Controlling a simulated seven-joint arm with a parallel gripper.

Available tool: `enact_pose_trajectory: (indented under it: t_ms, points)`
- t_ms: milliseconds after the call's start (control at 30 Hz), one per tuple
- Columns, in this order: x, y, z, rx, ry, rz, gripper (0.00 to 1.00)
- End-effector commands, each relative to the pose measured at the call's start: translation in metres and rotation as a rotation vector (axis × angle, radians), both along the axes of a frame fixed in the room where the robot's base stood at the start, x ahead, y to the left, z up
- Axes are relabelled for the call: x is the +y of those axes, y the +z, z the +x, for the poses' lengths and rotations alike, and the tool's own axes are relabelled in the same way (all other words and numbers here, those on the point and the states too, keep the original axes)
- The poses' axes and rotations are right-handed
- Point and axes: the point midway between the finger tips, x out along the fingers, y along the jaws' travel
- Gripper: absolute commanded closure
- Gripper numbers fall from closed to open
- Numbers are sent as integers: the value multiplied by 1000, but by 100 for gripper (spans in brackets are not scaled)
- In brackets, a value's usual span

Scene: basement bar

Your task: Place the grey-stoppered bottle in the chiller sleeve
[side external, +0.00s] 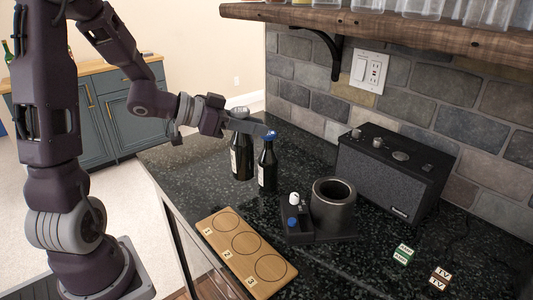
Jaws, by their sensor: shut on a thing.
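The grey-stoppered bottle (240,160) is dark with a pale label and stands upright at the back left of the black counter. My gripper (246,126) reaches in from the left and is shut on this bottle near its neck, below the grey stopper. I cannot tell whether the bottle's base touches the counter. The chiller sleeve (333,212) is a dark grey, open-topped cylinder to the right and nearer the camera. Its opening looks empty, though its bottom is hidden.
A blue-stoppered bottle (267,168) stands close to the right of the held bottle. A black stand (300,232) with white and blue knobs adjoins the sleeve. A wooden board (229,257) with numbered rings lies in front. A speaker (392,175) and small blocks (404,254) are right.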

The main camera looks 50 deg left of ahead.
Motion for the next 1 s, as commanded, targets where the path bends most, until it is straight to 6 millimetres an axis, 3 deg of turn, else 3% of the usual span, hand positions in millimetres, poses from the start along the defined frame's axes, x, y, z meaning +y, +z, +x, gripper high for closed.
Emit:
enact_pose_trajectory:
  t_ms: [133, 233, 367, 600, 733, 867, 1000]
  points:
    - [-6, 7, 5, -3, -24, 1, 100]
    - [-27, 14, 22, -3, -97, 2, 100]
    - [-74, 33, 54, -5, -224, 4, 100]
    - [-168, 87, 101, -2, -367, 3, 100]
    - [-193, 103, 110, 4, -389, 2, 100]
    - [-198, 89, 112, 14, -388, -4, 100]
    - [-197, 40, 111, 20, -385, -8, 100]
